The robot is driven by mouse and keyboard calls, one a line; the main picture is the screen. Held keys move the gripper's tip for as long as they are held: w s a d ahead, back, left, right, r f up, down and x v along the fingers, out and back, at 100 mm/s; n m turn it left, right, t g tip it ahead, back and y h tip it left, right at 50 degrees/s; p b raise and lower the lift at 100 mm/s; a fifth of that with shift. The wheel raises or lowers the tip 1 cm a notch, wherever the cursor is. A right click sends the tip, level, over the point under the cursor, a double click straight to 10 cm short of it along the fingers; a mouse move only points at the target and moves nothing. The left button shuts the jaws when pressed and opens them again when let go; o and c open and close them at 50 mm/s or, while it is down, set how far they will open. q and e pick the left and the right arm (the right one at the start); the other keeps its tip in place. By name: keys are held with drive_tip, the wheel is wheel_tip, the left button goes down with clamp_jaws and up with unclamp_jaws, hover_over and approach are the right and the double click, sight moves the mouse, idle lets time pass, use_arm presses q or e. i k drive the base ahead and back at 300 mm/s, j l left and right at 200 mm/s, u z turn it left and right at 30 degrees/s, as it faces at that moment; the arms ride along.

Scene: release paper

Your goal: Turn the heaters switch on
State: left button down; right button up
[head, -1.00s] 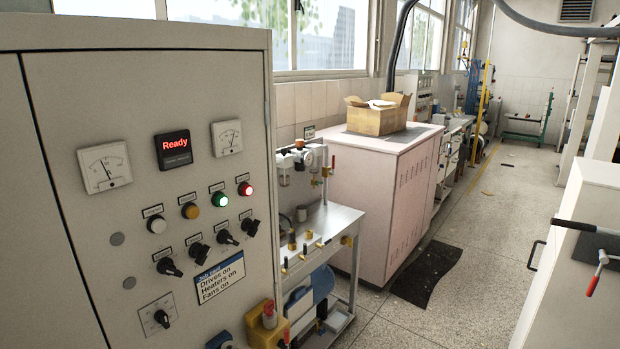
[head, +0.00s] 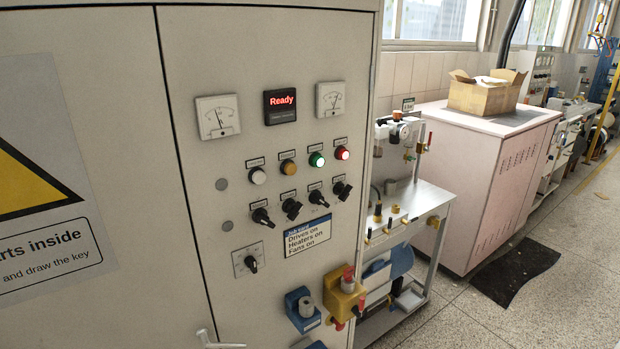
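A grey control cabinet (head: 190,120) fills the left and middle of the head view. A row of black rotary switches crosses its panel: a first (head: 262,217), a second (head: 291,208), a third (head: 318,198) and a rightmost one (head: 342,190). Their small labels are too blurred to read, so I cannot tell which is the heaters switch. The knobs sit at differing angles. A job card (head: 307,236) below reads "Drives on, Heaters on, Fans on". Neither of my grippers is in view.
Above the switches are white, amber, green and red lamps and a "Ready" display (head: 280,106). A separate black knob (head: 250,262) sits lower left. A yellow box with a red button (head: 346,295) and a blue unit (head: 302,309) protrude below. A metal bench (head: 425,205) stands right of the cabinet.

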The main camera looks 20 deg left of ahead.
sight(319, 199)
drive_tip(key=u, duration=0.55)
drive_tip(key=i+l+u, duration=0.2)
drive_tip(key=l+u, duration=0.2)
drive_tip(key=i+l+u, duration=0.1)
drive_tip(key=l+u, duration=0.3)
drive_tip(key=i+l+u, duration=0.1)
drive_tip(key=l+u, duration=0.7)
drive_tip(key=i+j, duration=0.05)
drive_tip(key=j, duration=0.05)
